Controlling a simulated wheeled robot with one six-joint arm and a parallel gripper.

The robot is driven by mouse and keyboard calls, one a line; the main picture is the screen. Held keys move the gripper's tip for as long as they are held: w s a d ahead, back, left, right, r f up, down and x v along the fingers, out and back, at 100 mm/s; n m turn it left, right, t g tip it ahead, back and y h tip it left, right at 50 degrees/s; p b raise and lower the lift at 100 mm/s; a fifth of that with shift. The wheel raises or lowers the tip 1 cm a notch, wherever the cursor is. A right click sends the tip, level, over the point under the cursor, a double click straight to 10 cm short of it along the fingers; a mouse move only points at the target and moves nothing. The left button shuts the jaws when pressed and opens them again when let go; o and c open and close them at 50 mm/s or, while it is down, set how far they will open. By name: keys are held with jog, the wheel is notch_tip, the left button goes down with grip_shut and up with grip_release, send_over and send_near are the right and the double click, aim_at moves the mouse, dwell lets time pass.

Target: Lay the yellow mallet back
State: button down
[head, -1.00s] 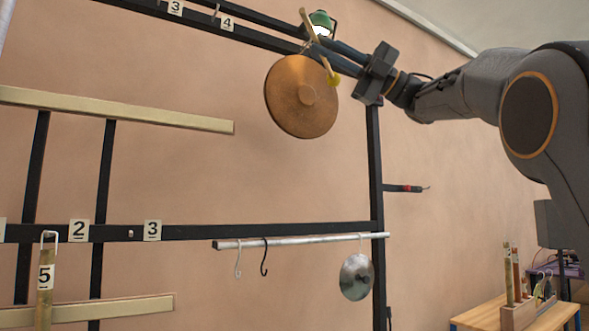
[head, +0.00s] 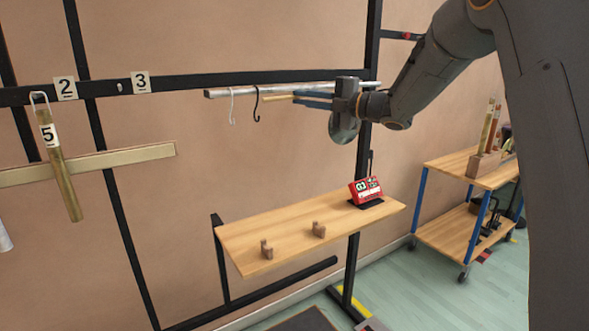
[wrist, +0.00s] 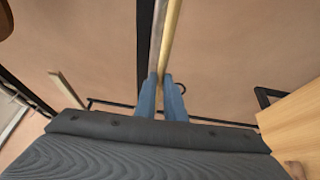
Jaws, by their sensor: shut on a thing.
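My gripper (head: 303,100) is shut on the yellow mallet (head: 278,98), just below the metal rail at the rack's right. In the head view only a short length of its pale shaft sticks out to the left of the blue fingers. In the wrist view the yellow shaft (wrist: 172,38) runs away from between the fingertips (wrist: 161,82). The mallet's head cannot be made out. Two small notched wooden holders, a left one (head: 266,250) and a right one (head: 318,230), stand empty on the wooden shelf (head: 290,222), below my gripper.
A red device (head: 366,191) stands at the shelf's right end. The metal rail (head: 290,88) carries a white hook (head: 232,106) and a black hook (head: 256,104). A metal lid (head: 343,124) hangs partly behind my gripper. A cart (head: 465,168) stands at right.

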jog(key=s+f+h, duration=0.1)
jog(key=s+f, duration=0.3)
jog(key=f, duration=0.6)
jog(key=s+a+f+m+h+p, duration=0.1)
jog(key=s+f, duration=0.3)
jog(key=f, duration=0.6)
jog(key=s+a+f+m+h+p, duration=0.1)
jog(key=s+f, duration=0.3)
jog(key=f, duration=0.6)
jog(key=shift+s+g, duration=0.4)
jog(key=shift+a+f, duration=0.1)
jog(key=shift+f+b, duration=2.2)
jog(key=shift+f, duration=1.3)
jog(key=shift+s, duration=0.1)
jog(key=c, duration=1.8)
grip_release()
